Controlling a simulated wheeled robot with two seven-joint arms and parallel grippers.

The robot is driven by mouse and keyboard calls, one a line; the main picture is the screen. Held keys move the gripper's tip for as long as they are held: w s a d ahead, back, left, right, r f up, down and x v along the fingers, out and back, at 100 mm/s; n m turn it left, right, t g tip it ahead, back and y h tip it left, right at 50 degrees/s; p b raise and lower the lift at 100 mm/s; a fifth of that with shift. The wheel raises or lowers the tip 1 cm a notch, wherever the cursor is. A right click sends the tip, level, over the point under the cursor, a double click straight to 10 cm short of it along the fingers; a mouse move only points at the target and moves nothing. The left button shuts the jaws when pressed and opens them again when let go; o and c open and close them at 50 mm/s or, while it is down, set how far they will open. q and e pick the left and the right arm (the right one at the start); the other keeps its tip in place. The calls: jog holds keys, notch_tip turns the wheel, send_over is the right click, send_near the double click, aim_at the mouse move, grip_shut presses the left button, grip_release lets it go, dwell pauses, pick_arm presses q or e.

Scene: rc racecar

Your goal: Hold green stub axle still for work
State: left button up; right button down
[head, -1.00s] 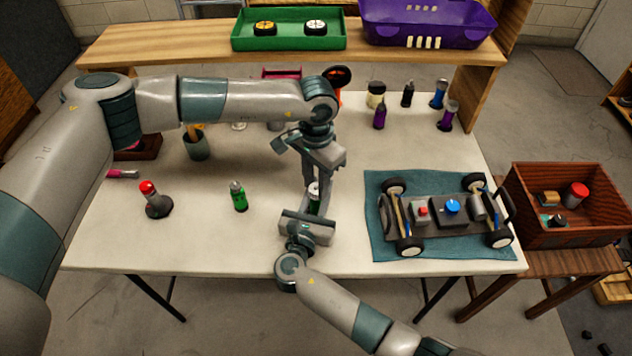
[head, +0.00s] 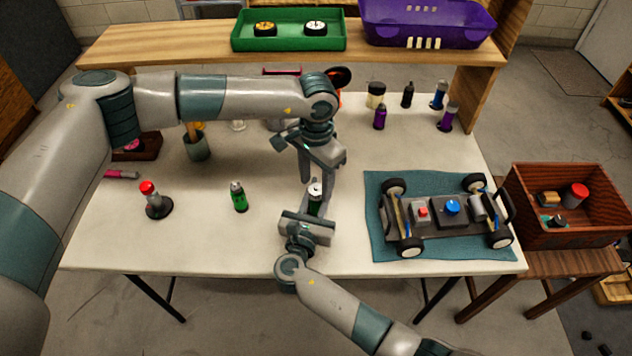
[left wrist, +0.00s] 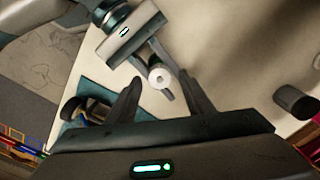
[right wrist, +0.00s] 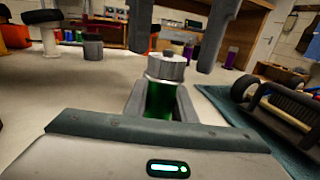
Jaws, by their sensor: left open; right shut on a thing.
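A green stub axle (head: 314,204) with a silver top stands upright near the table's front middle. My right gripper (head: 311,213) is shut on its green body from the front. In the right wrist view the axle's silver cap (right wrist: 166,67) rises above my right fingers. My left gripper (head: 316,181) is open just above the axle, fingers pointing down. In the left wrist view the axle's silver top (left wrist: 159,77) shows between the spread left fingers, touching neither visibly. A second green piece (head: 239,197) stands to the left on the table.
A car chassis (head: 447,213) lies on a teal mat (head: 378,250) to the right. A red-topped piece (head: 150,197) stands at the left. Purple and blue pieces stand at the back right. A wooden crate (head: 530,235) is beyond the right edge. Table between second green piece and my right gripper is clear.

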aim_at(316, 187)
pick_arm(q)
notch_tip(316, 187, up, 11)
dwell(0.5)
jog(key=shift+r, duration=0.1)
pick_arm(e)
jog(key=c, duration=1.4)
grip_release()
jog(key=v, duration=1.2)
jog(key=shift+s, duration=0.15)
